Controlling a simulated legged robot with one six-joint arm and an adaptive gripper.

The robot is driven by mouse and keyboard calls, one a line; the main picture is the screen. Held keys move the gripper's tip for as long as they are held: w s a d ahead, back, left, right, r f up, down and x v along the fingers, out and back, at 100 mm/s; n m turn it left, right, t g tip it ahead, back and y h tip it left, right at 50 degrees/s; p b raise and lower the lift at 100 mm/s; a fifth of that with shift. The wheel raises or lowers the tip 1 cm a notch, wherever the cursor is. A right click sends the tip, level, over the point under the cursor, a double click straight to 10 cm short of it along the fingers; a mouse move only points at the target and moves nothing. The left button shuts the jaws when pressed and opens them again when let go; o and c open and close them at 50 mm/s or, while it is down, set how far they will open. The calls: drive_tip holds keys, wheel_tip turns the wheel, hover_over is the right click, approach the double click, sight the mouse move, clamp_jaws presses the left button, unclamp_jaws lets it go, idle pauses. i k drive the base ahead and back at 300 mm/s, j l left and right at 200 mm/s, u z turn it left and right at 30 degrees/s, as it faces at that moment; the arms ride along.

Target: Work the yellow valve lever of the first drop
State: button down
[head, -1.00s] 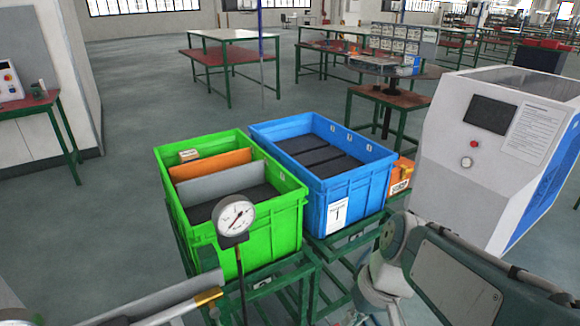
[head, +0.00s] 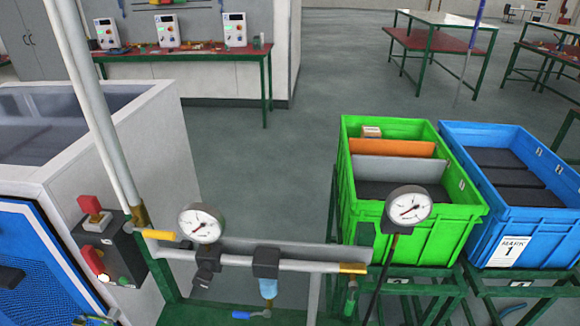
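A short yellow valve lever (head: 160,235) shows in the head view, left of centre. It points sideways to the right, just below the brass fitting (head: 138,215) at the foot of a pale drop pipe (head: 98,110). A round pressure gauge (head: 200,222) stands just right of the lever. My gripper is not in view, and no part of my arm shows near the lever.
A blue lever (head: 250,314) sits low. A dark box with red switches (head: 108,250) is left of the yellow lever. Green (head: 425,240) and blue (head: 560,235) crates stand right.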

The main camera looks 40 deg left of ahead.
sight(129, 227)
drive_tip(key=k+j+u, duration=0.1)
drive_tip(key=k+j, duration=0.35)
drive_tip(key=j+u, duration=0.1)
drive_tip(key=u, duration=1.85)
drive_tip(key=l+u, duration=0.2)
drive_tip(key=l, duration=0.15)
